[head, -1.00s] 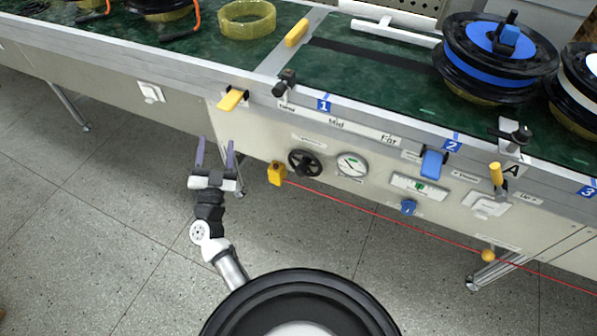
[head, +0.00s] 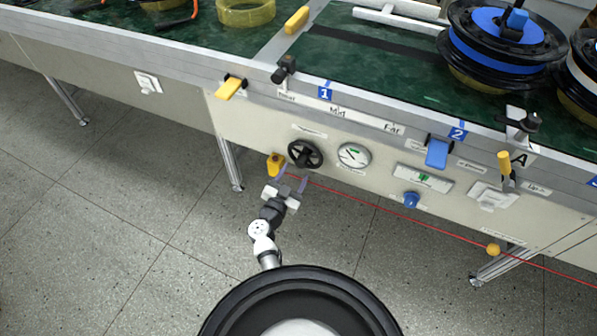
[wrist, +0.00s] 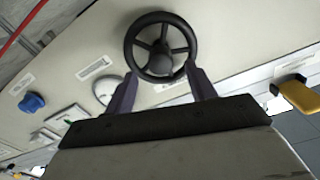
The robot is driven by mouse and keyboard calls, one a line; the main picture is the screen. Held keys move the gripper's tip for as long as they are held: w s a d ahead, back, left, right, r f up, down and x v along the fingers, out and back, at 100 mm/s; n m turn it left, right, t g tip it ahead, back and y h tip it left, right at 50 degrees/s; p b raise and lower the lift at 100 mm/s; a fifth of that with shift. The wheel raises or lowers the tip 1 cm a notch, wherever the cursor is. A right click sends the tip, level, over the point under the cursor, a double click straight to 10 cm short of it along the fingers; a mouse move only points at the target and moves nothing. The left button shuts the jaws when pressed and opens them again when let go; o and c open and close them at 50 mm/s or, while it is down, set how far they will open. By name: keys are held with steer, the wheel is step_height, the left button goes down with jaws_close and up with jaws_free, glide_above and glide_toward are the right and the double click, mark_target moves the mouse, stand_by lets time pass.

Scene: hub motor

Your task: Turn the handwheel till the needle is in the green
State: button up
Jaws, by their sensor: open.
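The black handwheel (head: 305,154) is on the front panel of the bench, below the Mid label. It also shows in the wrist view (wrist: 161,46), with spokes and a central hub. The round white gauge (head: 354,156) is just right of it; its face has a green mark, but the needle is too small to read. In the wrist view the gauge (wrist: 105,90) is partly hidden behind a finger. My gripper (head: 291,178) is open and empty, just below and in front of the handwheel. In the wrist view its fingertips (wrist: 161,70) flank the wheel's lower rim; contact cannot be told.
A blue knob (head: 411,199), a blue lever (head: 437,153) and a yellow lever (head: 230,88) stick out from the bench.

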mark_target(299, 165)
steer(key=shift+b+x, duration=0.75)
steer(key=shift+x, duration=1.3)
steer(key=shift+c, duration=0.4)
steer(key=c, duration=0.9)
